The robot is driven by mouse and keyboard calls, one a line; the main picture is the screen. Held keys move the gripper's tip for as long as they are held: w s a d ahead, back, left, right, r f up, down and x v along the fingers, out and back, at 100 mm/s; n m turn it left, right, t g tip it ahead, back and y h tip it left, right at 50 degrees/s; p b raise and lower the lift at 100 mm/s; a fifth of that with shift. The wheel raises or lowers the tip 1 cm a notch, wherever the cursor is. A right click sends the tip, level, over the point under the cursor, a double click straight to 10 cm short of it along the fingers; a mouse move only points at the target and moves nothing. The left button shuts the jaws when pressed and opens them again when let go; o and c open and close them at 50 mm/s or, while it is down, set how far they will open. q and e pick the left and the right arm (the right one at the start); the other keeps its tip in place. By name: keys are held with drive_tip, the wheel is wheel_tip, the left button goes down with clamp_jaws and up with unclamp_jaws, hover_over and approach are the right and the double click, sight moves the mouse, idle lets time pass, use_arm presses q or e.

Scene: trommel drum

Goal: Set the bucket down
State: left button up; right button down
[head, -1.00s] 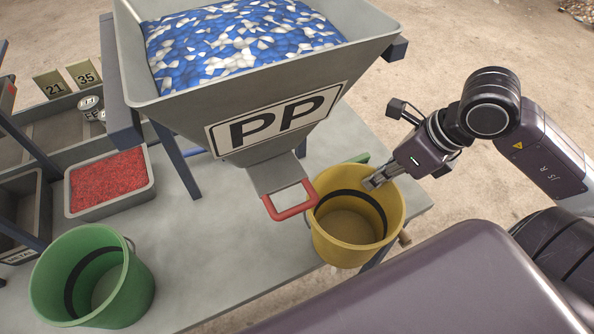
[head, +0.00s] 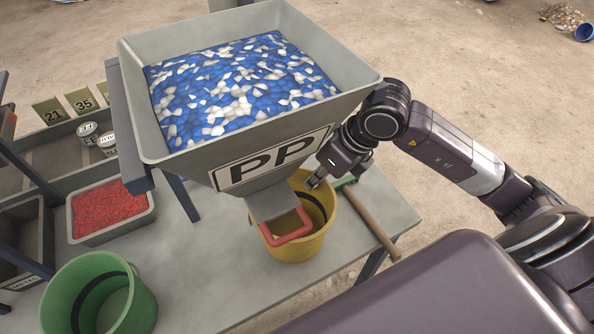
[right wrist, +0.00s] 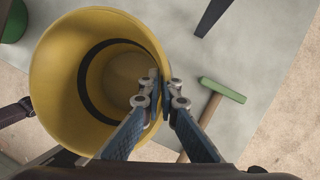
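The yellow bucket (head: 318,240) is upright and empty, partly behind the red-handled chute of the PP hopper. It also shows in the right wrist view (right wrist: 45,85), with a dark band inside. My right gripper (head: 316,181) is at its right rim; in the wrist view the fingers (right wrist: 163,92) straddle the bucket wall and are closed on it. Whether the bucket's bottom touches the grey table (head: 205,270) or hangs just above it, I cannot tell. My left gripper is not in view.
The grey PP hopper (head: 190,175) holds blue and white flakes above the bucket. Its red handle (head: 292,238) sits close to the bucket. A green-headed mallet (head: 365,215) lies to the right. A green bucket (head: 140,305) and a bin of red granules (head: 152,215) stand left.

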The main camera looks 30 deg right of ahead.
sight(299, 174)
drive_tip(key=shift+w+a, duration=0.2)
drive_tip(key=shift+w, duration=0.05)
drive_tip(key=shift+w+a+r+p, duration=0.2)
drive_tip(key=shift+w+a+p, duration=0.7)
drive_tip(key=shift+w, duration=0.25)
drive_tip(key=shift+p+x, duration=0.3)
drive_tip(key=shift+x, duration=0.75)
drive_tip(key=shift+s+d, duration=0.15)
drive_tip(key=shift+f+b, duration=0.25)
drive_tip(key=shift+b, duration=0.05)
drive_tip(key=c, duration=2.2)
unclamp_jaws()
drive_tip(key=shift+r, duration=0.1)
drive_tip(key=shift+o, duration=0.2)
drive_tip(key=shift+r, duration=0.1)
